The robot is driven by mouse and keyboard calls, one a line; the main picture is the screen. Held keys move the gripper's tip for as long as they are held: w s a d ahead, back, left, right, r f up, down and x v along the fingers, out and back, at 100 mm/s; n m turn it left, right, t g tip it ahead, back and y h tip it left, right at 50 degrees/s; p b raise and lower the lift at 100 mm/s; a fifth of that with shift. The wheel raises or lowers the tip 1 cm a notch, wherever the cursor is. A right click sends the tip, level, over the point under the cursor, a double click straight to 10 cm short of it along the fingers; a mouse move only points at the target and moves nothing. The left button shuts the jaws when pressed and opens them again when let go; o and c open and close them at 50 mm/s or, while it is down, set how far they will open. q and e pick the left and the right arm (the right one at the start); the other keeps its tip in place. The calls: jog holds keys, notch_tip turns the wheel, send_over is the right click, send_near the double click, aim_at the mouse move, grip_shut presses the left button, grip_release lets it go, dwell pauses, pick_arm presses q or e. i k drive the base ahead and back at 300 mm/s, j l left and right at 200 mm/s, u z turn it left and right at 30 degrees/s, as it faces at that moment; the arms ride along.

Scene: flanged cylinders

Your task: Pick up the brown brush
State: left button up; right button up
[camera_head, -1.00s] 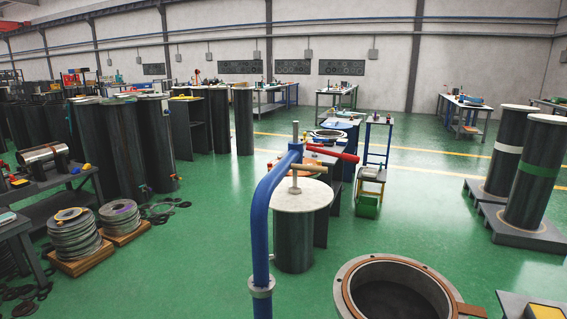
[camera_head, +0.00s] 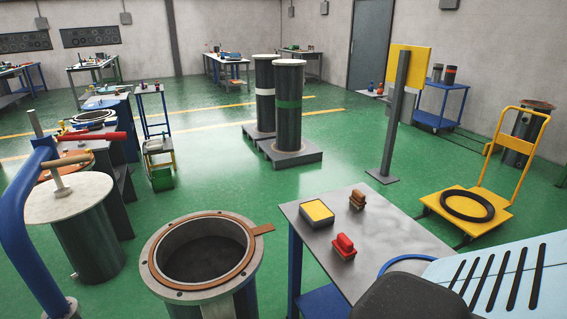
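A small brown block-like object (camera_head: 357,199), which looks like the brown brush, sits near the back edge of a grey-topped table (camera_head: 395,232) at the lower right of the head view. A red object (camera_head: 344,246) with a raised top is in front of it, and a yellow-topped box (camera_head: 317,213) is to its left. The three stand apart from each other. Neither of my grippers is in view.
An open flanged cylinder (camera_head: 203,262) stands left of the table, with a blue pipe post (camera_head: 25,235) farther left. A yellow cart (camera_head: 470,209) holding a black ring is right, behind the table. A yellow sign post (camera_head: 396,115) stands behind. Green floor (camera_head: 220,170) is clear mid-view.

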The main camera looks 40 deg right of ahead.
aim_at(357, 198)
jog(key=z, duration=1.95)
